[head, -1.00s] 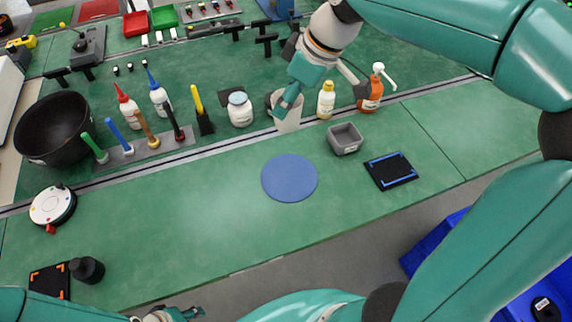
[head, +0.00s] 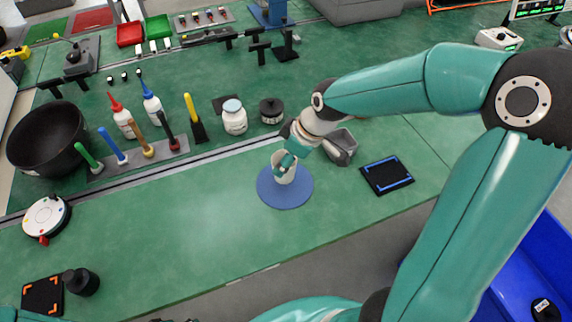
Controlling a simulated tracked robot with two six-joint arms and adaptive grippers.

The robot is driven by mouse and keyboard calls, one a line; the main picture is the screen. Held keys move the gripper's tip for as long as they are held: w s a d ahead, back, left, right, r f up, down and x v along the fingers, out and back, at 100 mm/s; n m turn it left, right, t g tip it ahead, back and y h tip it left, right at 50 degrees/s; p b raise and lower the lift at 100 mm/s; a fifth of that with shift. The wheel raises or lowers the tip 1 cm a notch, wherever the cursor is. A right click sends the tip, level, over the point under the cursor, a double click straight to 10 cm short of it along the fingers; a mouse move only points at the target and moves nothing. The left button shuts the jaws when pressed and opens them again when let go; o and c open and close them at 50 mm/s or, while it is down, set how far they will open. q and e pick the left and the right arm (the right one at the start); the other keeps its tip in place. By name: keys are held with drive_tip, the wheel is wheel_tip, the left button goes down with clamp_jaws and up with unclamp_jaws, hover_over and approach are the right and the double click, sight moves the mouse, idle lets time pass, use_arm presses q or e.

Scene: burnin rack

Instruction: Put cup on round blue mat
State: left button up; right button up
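The round blue mat (head: 286,197) lies flat on the green bench, left of the grey square bin. The cup (head: 281,172), pale and upright, is over the back half of the mat. I cannot tell whether its base touches the mat or is just above it. My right gripper (head: 286,163) reaches in from the right and is shut on the cup's wall, with a teal finger across its near side. The far finger is hidden. Only a dark sliver of my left gripper (head: 175,320) shows at the bottom edge.
A black pad with blue marks (head: 387,175) lies to the right. A white jar (head: 234,117) and a dark jar (head: 271,111) stand behind. The bench left of the mat is clear.

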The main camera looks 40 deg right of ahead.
drive_tip(key=shift+f, duration=1.45)
drive_tip(key=shift+f, duration=0.15)
drive_tip(key=o, duration=1.1)
drive_tip(key=shift+o, duration=0.2)
drive_tip(key=v, duration=1.2)
